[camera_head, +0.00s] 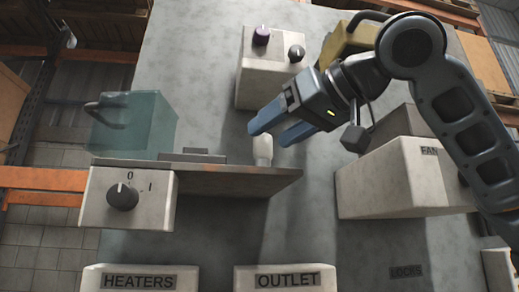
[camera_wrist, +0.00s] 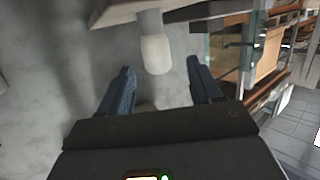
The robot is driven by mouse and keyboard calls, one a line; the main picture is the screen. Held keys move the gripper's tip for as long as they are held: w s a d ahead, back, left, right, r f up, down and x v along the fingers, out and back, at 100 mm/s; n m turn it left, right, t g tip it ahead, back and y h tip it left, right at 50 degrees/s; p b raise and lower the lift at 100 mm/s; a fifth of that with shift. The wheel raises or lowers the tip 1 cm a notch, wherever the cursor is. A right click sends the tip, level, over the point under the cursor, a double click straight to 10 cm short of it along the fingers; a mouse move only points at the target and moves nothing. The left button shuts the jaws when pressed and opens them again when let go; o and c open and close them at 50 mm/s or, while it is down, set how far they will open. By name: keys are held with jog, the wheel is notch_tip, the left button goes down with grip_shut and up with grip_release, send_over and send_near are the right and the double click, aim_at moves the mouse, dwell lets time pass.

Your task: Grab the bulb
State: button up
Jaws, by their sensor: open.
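The bulb (camera_head: 262,151) is small and whitish and stands upright near the right end of a dark shelf (camera_head: 235,181) in the head view. In the wrist view the bulb (camera_wrist: 155,52) shows as a pale rounded shape ahead of the fingers, roughly midway between their lines. My gripper (camera_head: 272,128) is open, with its blue fingers just above and to the right of the bulb in the head view. In the wrist view my gripper (camera_wrist: 160,88) has its two fingers apart with nothing between them. No contact with the bulb is visible.
A box with a 0-1 knob (camera_head: 122,196) is at the shelf's left end. A teal translucent box (camera_head: 135,122) with a handle stands behind it. A two-knob box (camera_head: 268,68) is at the back, and a FAN box (camera_head: 400,180) lies right. HEATERS (camera_head: 138,281) and OUTLET (camera_head: 287,280) boxes are in front.

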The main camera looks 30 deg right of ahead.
aim_at(256, 142)
jog(key=p+x, duration=0.1)
jog(key=x, duration=0.1)
jog(key=p+x, duration=0.1)
jog(key=x, duration=0.2)
jog(key=shift+w+r, duration=0.15)
jog(key=shift+w, duration=0.25)
jog(key=shift+c, duration=0.3)
jog(key=c, duration=1)
